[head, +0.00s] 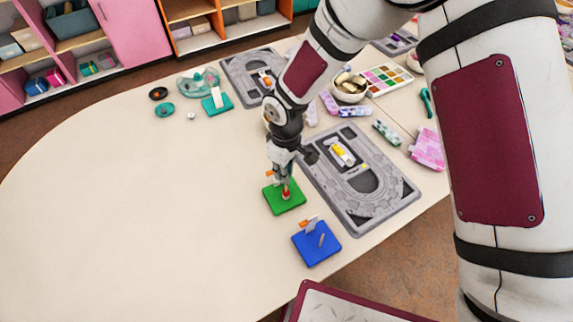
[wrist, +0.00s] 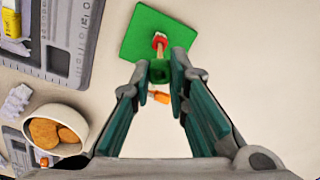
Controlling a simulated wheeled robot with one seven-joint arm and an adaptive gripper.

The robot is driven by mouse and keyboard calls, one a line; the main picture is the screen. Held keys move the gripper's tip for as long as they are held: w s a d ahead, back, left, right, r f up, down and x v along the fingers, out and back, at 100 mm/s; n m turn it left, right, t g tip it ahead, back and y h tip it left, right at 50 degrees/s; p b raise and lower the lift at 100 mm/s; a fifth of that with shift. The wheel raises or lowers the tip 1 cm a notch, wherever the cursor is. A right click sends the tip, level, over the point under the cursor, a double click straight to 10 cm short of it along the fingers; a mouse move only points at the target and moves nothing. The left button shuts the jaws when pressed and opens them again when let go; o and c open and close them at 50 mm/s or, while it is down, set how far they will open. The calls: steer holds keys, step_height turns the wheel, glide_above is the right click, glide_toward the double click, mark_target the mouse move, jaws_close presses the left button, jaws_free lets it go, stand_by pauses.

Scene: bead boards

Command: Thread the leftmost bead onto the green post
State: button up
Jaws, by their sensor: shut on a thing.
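The green board (head: 276,207) lies on the table below my gripper (head: 285,182); it also shows in the wrist view (wrist: 142,34). A short tan post stands on it, with a red bead (wrist: 160,41) low on it; red also shows below my fingers in the head view. My gripper (wrist: 160,74) is shut on a small green bead (wrist: 159,72), held above the board and in line with the post in the wrist view. Whether the post's tip is inside the green bead is hidden. Which bead was leftmost cannot be told.
A blue board (head: 316,245) with a peg and an orange piece is nearer the front edge. A grey track mat (head: 392,204) lies to the right. A bowl (wrist: 81,119) of brown pieces stands beyond. The table's left side is clear.

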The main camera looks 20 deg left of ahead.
steer(key=shift+f, duration=0.45)
steer(key=shift+f+b, duration=0.4)
steer(key=shift+f, duration=0.45)
stand_by(0.9)
steer(key=shift+f, duration=0.35)
steer(key=shift+f+b, duration=0.3)
steer(key=shift+f, duration=0.15)
steer(key=o, duration=0.7)
steer(key=shift+o, duration=0.2)
steer(key=shift+r, duration=0.1)
